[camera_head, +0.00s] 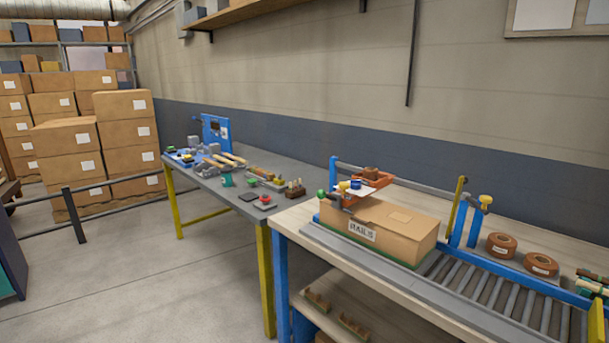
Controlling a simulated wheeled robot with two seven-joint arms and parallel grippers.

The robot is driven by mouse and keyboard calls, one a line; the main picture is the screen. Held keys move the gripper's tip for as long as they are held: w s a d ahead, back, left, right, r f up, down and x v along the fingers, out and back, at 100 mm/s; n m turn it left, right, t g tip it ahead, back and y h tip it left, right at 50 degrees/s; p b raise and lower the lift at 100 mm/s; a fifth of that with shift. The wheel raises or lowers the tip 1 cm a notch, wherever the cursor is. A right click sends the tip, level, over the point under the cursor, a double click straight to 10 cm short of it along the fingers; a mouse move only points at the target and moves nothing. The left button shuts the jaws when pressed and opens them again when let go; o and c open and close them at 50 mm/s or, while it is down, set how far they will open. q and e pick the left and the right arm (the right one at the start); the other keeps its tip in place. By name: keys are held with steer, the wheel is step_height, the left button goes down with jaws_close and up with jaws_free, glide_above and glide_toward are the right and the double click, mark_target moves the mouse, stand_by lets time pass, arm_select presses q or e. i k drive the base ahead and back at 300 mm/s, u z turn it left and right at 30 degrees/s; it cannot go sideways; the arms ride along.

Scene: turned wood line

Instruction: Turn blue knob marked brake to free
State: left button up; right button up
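I cannot make out a knob marked brake, and no lettering of that kind is readable. A small blue round piece (356,184) shows beside an orange tray (372,178), behind the cardboard box on the roller bench; I cannot tell whether it is a knob. A green ball-shaped piece (321,193) and a yellow piece (344,186) are near it. Neither of my grippers is in view.
A box marked RAILS (390,227) sits on the roller conveyor (490,287). Brown tape rolls (541,264) lie at right. A grey workbench (290,165) with tools stands behind. Stacked cartons (127,120) are at left. Concrete floor (150,285) is clear at lower left.

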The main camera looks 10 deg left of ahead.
mark_target(356, 185)
steer(key=u, duration=0.1)
steer(key=i, duration=1.3)
steer(key=z, duration=0.65)
